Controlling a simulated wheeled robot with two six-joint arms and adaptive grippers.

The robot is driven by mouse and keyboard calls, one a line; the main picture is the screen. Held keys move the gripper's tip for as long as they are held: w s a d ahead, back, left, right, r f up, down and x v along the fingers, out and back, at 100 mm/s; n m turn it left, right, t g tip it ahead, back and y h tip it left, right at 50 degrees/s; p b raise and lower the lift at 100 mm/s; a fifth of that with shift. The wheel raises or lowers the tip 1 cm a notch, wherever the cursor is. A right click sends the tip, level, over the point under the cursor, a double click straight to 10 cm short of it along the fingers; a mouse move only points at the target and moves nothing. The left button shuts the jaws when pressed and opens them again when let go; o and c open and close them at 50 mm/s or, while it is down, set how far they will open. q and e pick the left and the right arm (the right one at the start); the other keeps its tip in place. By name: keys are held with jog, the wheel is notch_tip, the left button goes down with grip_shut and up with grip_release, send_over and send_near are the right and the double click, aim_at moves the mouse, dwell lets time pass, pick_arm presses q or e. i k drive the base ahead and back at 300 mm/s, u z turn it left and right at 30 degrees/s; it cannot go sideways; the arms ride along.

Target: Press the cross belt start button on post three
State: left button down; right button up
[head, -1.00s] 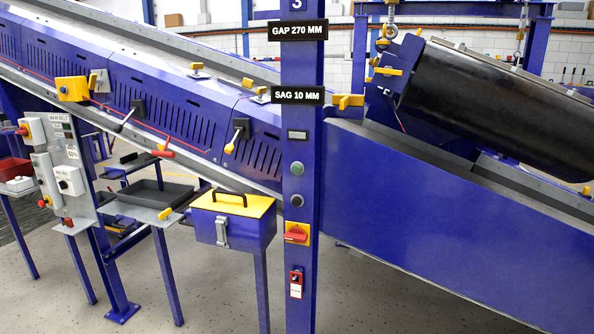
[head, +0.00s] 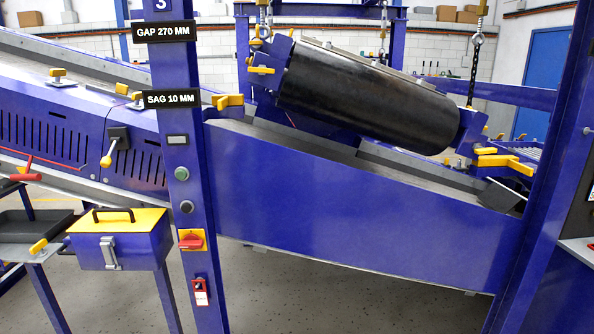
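Post three (head: 202,225) is a blue upright left of centre in the head view, with a "3" at its top. On it, from top to bottom, are a small grey display (head: 177,140), a green round button (head: 181,173), a dark round button (head: 186,207), a red rotary switch on a yellow plate (head: 192,240) and a red padlock with a white tag (head: 201,291). Lettering beside the buttons is too small to read. Neither gripper shows in the head view.
A blue box with yellow lid (head: 119,239) stands left of the post. A black magnet drum (head: 368,97) hangs on chains above the sloping conveyor (head: 340,210). Another blue post (head: 545,180) rises at the right. Grey floor shows below the conveyor.

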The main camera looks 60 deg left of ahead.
aim_at(181, 174)
jog(key=z, duration=0.9)
jog(key=k, duration=1.45)
jog(key=u, duration=1.15)
